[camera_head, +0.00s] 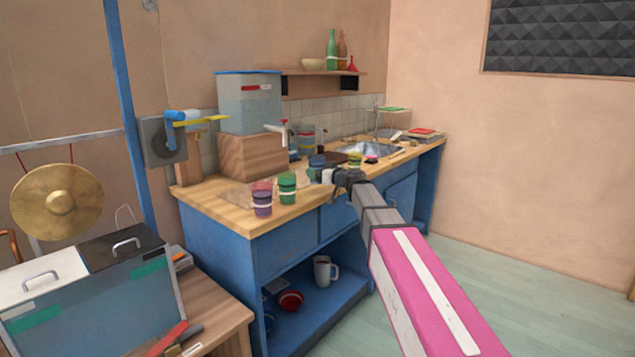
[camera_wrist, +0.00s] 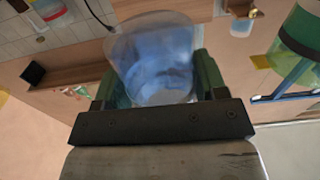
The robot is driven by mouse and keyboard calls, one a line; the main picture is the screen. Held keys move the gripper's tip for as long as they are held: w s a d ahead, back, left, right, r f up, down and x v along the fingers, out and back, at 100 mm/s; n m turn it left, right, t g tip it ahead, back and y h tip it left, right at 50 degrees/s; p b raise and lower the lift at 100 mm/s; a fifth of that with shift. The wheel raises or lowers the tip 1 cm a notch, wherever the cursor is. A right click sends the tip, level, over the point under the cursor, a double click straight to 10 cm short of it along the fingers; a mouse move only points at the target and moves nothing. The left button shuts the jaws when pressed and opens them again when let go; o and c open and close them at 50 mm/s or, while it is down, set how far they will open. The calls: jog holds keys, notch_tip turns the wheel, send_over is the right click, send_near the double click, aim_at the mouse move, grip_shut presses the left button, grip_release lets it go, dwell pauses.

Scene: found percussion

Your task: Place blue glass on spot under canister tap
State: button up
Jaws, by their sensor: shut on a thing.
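The blue glass (camera_wrist: 155,62) is between the fingers of my gripper (camera_wrist: 157,84) in the wrist view, with one finger on each side of it. In the head view the blue glass (camera_head: 316,161) shows just beyond my gripper (camera_head: 322,175), above the wooden counter. The clear canister (camera_head: 249,106) with a blue lid stands on a wooden box at the counter's back left. Its pale tap (camera_head: 279,128) sticks out to the right. The glass is to the right of the tap and lower in the picture. I cannot make out the spot under the tap clearly.
Red-purple glasses (camera_head: 262,199) and green glasses (camera_head: 287,188) stand near the counter's front edge, left of my gripper. A yellow glass (camera_head: 354,159) stands to the right. A sink (camera_head: 368,149) lies behind. A mug (camera_head: 325,270) and red bowl (camera_head: 290,300) sit on the lower shelf.

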jog(key=shift+f, duration=1.85)
jog(key=shift+f, duration=0.15)
jog(key=o, duration=1.2)
jog(key=shift+c, duration=0.2)
